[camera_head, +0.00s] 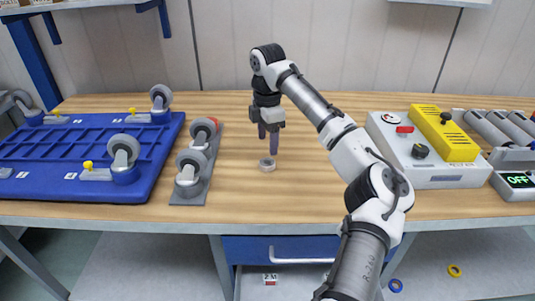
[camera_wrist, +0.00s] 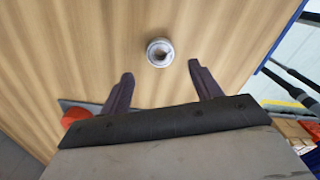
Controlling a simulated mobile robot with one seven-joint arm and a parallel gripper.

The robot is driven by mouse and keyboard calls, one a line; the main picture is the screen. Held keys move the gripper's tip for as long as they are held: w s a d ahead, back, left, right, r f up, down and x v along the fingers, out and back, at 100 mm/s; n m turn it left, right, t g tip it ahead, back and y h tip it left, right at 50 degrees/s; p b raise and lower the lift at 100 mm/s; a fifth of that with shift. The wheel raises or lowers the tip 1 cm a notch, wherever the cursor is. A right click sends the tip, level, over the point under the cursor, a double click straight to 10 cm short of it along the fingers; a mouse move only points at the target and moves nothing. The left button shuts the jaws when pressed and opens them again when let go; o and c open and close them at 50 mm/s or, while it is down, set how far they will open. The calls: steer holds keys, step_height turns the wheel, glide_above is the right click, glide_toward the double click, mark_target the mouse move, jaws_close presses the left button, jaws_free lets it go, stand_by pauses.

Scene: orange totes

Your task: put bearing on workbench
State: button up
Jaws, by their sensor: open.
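The bearing (camera_head: 267,164) is a small pale ring lying flat on the wooden top of the workbench (camera_head: 255,200), near the middle. It also shows in the wrist view (camera_wrist: 160,52), resting on the wood with nothing touching it. My gripper (camera_head: 268,150) points down just above the bearing. In the wrist view my gripper (camera_wrist: 160,78) has its two dark fingers spread wide, and the bearing lies just beyond the fingertips, roughly centred between them. The gripper is open and empty.
A blue tray (camera_head: 75,165) with grey caster wheels stands at the left. A grey holder with more wheels (camera_head: 190,175) is left of my gripper. A control box (camera_head: 425,150) with a yellow part is at the right. Bare wood surrounds the bearing.

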step_height(320, 180, up, 5)
steer(key=shift+r, duration=0.15)
stand_by(0.6)
